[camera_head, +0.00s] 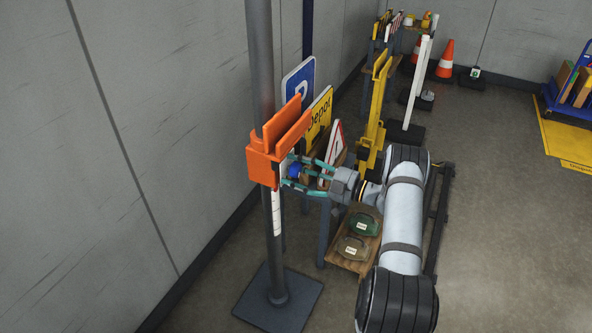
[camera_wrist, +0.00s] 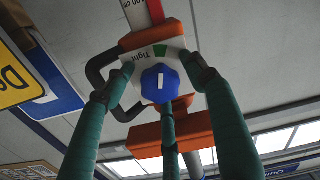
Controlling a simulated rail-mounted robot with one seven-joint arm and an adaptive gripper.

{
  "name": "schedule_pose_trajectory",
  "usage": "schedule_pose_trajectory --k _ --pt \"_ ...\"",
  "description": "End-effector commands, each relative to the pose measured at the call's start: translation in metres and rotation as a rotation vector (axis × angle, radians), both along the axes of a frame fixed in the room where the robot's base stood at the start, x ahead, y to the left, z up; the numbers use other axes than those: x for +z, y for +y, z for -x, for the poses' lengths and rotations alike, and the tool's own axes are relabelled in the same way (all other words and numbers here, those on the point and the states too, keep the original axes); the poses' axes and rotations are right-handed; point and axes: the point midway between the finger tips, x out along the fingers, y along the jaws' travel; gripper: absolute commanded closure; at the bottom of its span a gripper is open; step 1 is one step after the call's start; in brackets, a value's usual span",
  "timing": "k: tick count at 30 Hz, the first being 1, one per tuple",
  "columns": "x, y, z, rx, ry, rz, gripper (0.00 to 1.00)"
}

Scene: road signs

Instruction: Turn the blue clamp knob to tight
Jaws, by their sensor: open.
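The blue clamp knob (camera_wrist: 160,84) sits on a pale plate on the orange clamp (camera_wrist: 150,38). The knob has a short white line, which points up in the wrist view, roughly toward a green patch near the word "Tight" on the plate. In the head view, the orange clamp (camera_head: 262,160) is on a grey post (camera_head: 262,70), with the blue knob (camera_head: 295,171) on its right side. My gripper (camera_head: 304,173) is open, its teal fingers reaching around the knob. In the wrist view, the fingers of my gripper (camera_wrist: 160,74) stand around it; contact cannot be told.
Signs (camera_head: 318,115) lean behind and right of the clamp. A wooden shelf (camera_head: 352,245) with green and tan weights stands below my gripper. The post's base plate (camera_head: 278,300) is on the floor. A black looped handle (camera_wrist: 97,72) is beside the knob.

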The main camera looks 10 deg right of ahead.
Motion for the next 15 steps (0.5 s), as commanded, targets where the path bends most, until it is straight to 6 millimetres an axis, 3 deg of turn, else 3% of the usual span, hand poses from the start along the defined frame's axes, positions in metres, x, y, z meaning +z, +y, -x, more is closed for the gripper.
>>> schedule_pose_trajectory --k 15 --pt "0.000 -0.076 0.057 -0.004 0.000 0.000 0.44"
